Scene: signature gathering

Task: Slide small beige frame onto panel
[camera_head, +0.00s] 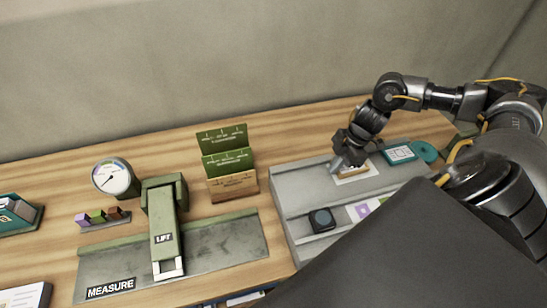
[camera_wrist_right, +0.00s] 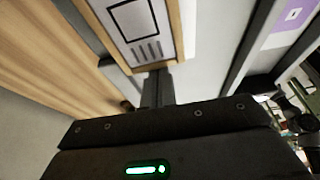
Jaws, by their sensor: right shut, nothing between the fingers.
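The small beige frame (camera_head: 354,177) lies on the grey panel (camera_head: 291,204), near its back edge. In the right wrist view the frame (camera_wrist_right: 177,32) has a tan border around a white card with a black outlined rectangle and grey bars. My right gripper (camera_head: 337,166) is low over the panel at the frame's left side and partly covers it. Its closed fingers (camera_wrist_right: 157,82) hold nothing and point at the frame's near edge. I cannot tell whether they touch it. My left gripper is out of view.
A teal device (camera_head: 400,154) sits at the right. A green card rack (camera_head: 228,165), a dial gauge (camera_head: 115,178) and a lever on the MEASURE plate (camera_head: 225,245) stand left.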

